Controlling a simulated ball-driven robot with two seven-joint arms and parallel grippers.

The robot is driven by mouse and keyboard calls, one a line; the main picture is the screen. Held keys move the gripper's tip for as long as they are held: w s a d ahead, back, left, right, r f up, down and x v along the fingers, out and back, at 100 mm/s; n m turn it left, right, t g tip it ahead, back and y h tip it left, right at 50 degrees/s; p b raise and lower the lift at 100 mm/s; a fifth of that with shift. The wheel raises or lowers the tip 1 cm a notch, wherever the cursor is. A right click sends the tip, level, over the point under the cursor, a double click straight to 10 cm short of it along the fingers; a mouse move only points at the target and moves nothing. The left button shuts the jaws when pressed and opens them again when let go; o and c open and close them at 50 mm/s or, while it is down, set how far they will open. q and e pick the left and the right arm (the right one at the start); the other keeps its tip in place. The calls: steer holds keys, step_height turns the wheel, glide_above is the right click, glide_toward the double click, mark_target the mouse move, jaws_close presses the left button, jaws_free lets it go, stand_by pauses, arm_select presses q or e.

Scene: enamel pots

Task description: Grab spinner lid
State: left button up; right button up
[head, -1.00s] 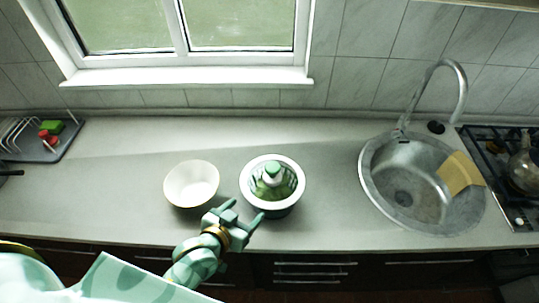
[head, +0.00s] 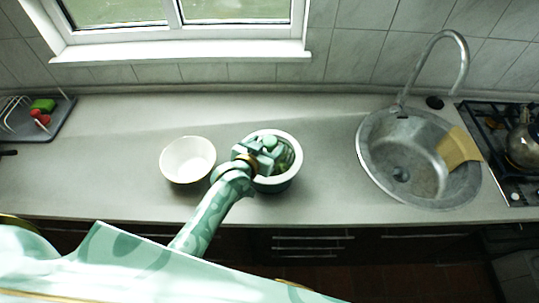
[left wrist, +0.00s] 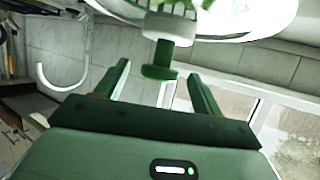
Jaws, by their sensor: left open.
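The salad spinner (head: 291,143) stands on the counter, a round bowl with a white rim and green inside. My left gripper (head: 268,151) is over the spinner and hides part of the lid in the head view. In the left wrist view its two open fingers (left wrist: 159,78) are on either side of the knob, with gaps visible. I cannot tell the exact depth between fingers and knob. My right gripper is not in view.
A white bowl (head: 188,160) stands just left of the spinner, close to my left arm. A round metal sink (head: 375,175) with a tap (head: 466,72) and a yellow board (head: 457,148) is to the right. A dish rack (head: 45,133) is far left. Counter between spinner and sink is clear.

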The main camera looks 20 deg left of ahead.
arm_select(q)
steer(key=shift+x, duration=1.2)
steer(key=shift+s, duration=0.15)
steer(key=shift+c, duration=0.9)
jaws_close()
steer(key=shift+r, duration=0.1)
